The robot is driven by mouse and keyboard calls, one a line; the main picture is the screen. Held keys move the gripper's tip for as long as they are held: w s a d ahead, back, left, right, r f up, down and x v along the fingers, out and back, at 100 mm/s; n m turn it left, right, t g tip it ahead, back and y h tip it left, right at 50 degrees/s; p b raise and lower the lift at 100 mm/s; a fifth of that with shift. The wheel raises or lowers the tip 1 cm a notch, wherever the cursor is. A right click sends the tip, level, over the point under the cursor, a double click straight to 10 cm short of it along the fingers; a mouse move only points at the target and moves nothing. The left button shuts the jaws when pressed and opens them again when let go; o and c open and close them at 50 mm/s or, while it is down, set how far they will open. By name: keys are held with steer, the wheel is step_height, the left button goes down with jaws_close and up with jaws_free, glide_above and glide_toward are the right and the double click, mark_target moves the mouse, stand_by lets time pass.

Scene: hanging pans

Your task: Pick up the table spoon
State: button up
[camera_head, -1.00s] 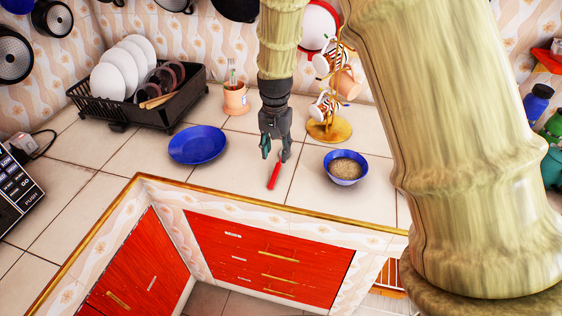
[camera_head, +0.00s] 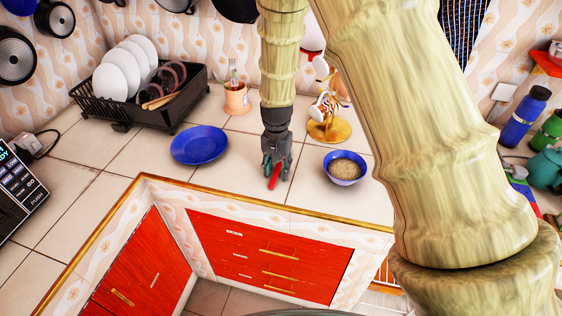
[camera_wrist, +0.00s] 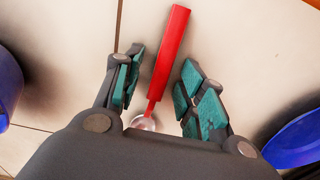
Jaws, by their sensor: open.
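The table spoon has a red handle (camera_wrist: 168,52) and a metal bowl end (camera_wrist: 143,123). It lies on the tiled counter, and in the head view its red handle (camera_head: 273,181) shows just below the gripper. My gripper (camera_wrist: 158,88) is open in the wrist view, with one teal-padded finger on each side of the spoon. In the head view my gripper (camera_head: 275,170) points down at the spoon. The spoon is not clamped. The lower part of its bowl end is hidden by the gripper body.
A blue plate (camera_head: 199,145) lies to the left. A blue bowl of grain (camera_head: 345,167) stands to the right. Behind are a cup with utensils (camera_head: 236,98), a gold mug stand (camera_head: 329,129) and a black dish rack (camera_head: 130,110). The counter's front edge (camera_head: 260,203) is close.

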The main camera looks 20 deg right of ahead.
mark_target(277, 172)
jaws_close()
steer(key=shift+r, duration=0.15)
steer(key=shift+r+b, duration=0.4)
steer(key=shift+r, duration=0.15)
steer(key=shift+s+a+r+b, duration=0.1)
steer(key=shift+s+r+b, duration=0.2)
steer(key=shift+r, duration=0.2)
steer(key=shift+s+a+r+b, duration=0.15)
steer(key=shift+r+b, duration=0.15)
steer(key=shift+r, duration=0.2)
steer(key=s+a+r+b, duration=0.1)
steer(key=s+a, duration=0.1)
steer(key=s, duration=0.5)
steer(key=s+a+b, duration=0.2)
steer(key=s, duration=0.5)
steer(key=shift+s+a+r, duration=0.15)
steer(key=shift+a+r, duration=0.15)
steer(key=shift+r, duration=0.05)
